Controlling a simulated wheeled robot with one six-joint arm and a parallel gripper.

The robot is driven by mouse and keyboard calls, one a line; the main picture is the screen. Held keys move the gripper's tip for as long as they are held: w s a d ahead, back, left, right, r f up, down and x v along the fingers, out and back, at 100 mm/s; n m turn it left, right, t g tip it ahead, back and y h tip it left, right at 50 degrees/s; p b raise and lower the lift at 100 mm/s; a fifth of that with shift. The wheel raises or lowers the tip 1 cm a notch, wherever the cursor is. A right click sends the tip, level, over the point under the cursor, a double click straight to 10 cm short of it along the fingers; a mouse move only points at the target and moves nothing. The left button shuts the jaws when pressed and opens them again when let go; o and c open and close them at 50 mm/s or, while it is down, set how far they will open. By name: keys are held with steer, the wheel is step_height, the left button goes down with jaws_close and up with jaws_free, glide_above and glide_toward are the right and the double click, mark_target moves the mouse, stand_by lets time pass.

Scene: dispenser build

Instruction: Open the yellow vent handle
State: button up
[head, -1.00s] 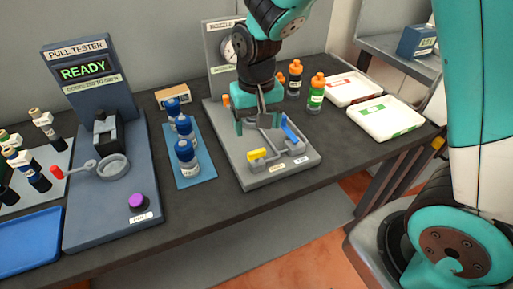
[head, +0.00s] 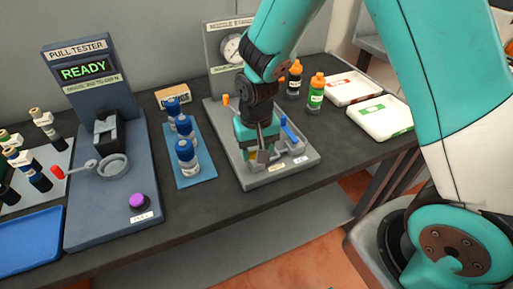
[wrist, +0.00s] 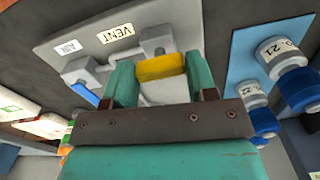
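The yellow vent handle (wrist: 161,67) shows in the wrist view as a short yellow bar between my two fingers, just below the grey vent valve block and the VENT label (wrist: 116,33). In the head view, only a small yellow part (head: 252,156) shows beside the fingers. My gripper (head: 262,157) is low over the front left of the grey nozzle stand (head: 282,178). In the wrist view my gripper (wrist: 161,82) has its fingers apart, one at each side of the handle. I cannot tell whether they touch it.
A blue handle (head: 289,130) stands to the right on the same stand, by the AIR label (wrist: 68,47). Blue-capped bottles (head: 187,158) on a blue mat (head: 202,176) are to the left. Orange-capped bottles (head: 316,92) stand behind right.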

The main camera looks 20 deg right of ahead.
steer(key=shift+c, duration=0.6)
steer(key=shift+n, duration=0.8)
steer(key=shift+c, duration=0.2)
steer(key=o, duration=0.9)
steer(key=shift+o, duration=0.2)
step_height(320, 180, up, 18)
steer(key=shift+f, duration=0.25)
steer(key=s+a+r+n+y, duration=0.1)
steer(key=s+a+n+y, duration=0.1)
steer(key=s, duration=0.7)
steer(key=s+a+r+n+y, duration=0.1)
steer(key=s+a+n+y, duration=0.1)
steer(key=s+n, duration=0.3)
steer(key=s, duration=0.4)
steer(key=shift+s+a+r, duration=0.2)
steer(key=shift+s+a, duration=0.1)
